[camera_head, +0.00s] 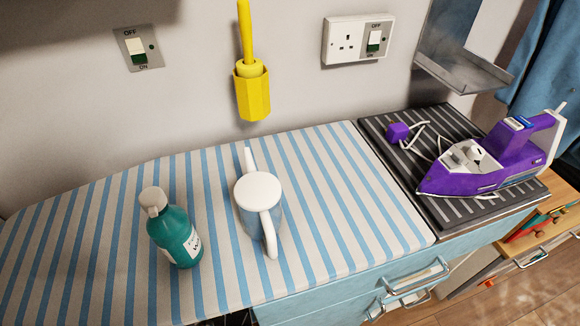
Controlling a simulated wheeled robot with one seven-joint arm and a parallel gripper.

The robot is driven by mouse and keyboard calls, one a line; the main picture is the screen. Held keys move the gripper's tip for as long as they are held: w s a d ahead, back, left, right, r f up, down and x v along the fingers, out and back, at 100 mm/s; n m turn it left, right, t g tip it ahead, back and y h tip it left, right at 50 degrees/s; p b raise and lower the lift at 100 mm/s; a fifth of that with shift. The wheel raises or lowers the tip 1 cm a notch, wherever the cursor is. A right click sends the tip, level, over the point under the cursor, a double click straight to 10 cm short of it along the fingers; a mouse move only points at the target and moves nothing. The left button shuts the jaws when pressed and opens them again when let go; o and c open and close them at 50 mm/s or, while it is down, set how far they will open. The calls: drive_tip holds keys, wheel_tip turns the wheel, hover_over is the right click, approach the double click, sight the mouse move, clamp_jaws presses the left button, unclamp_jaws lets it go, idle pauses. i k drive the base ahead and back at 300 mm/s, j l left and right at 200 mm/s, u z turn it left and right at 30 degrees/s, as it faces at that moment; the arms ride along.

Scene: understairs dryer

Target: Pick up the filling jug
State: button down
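The filling jug (258,190) stands upright on the striped cover (330,215) near the middle of the worktop. It has a white round lid, a clear bluish body, a white handle toward the front and a thin white spout rising at the back. My gripper is not in view.
A teal bottle (174,230) with a pale cap stands left of the jug. A purple iron (500,155) rests on a dark ridged mat (455,215) at right. A yellow brush holder (252,92) is on the wall behind. Drawer handles (418,278) project in front.

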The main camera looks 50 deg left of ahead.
sight(257, 195)
drive_tip(key=u, duration=1.3)
